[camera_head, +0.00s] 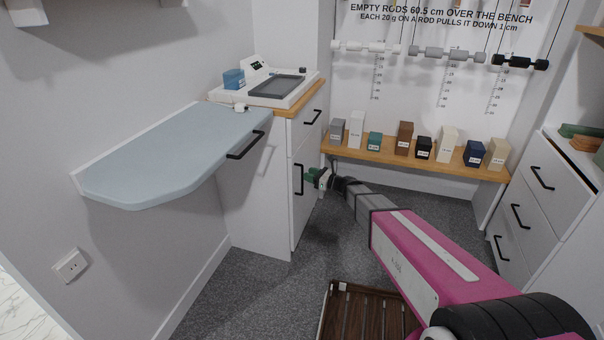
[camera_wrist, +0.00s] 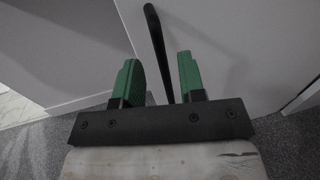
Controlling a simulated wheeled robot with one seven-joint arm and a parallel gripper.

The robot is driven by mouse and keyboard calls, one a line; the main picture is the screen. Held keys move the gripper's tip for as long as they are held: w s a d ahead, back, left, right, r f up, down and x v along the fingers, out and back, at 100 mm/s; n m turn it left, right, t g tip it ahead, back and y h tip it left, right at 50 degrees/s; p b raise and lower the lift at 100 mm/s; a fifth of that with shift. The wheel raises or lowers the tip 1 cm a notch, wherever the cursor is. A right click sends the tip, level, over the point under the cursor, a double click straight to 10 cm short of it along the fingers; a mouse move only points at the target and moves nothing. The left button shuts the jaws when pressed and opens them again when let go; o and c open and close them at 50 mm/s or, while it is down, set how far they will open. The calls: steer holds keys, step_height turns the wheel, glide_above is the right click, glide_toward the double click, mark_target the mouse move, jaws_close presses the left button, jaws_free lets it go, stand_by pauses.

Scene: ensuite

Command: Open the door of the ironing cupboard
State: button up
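The likely ironing cupboard is a white cabinet with a wooden top; its lower door (camera_head: 304,198) looks shut. It carries a vertical black bar handle (camera_head: 298,180). My gripper (camera_head: 314,176) has green fingers and is at the door's front, just right of the handle. In the wrist view my gripper (camera_wrist: 158,68) is open, with the black handle (camera_wrist: 158,40) showing between its fingers, nearer the right one at its lower end. I cannot tell whether either finger touches the handle. The door face (camera_wrist: 220,40) fills much of that view.
A pale blue board (camera_head: 165,155) with a black handle juts from the wall left of the cabinet. A slatted brown item (camera_head: 365,312) lies on the floor. A low shelf (camera_head: 420,163) holds several blocks; white drawers (camera_head: 540,190) stand right.

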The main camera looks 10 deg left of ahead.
steer(key=shift+x, duration=2.2)
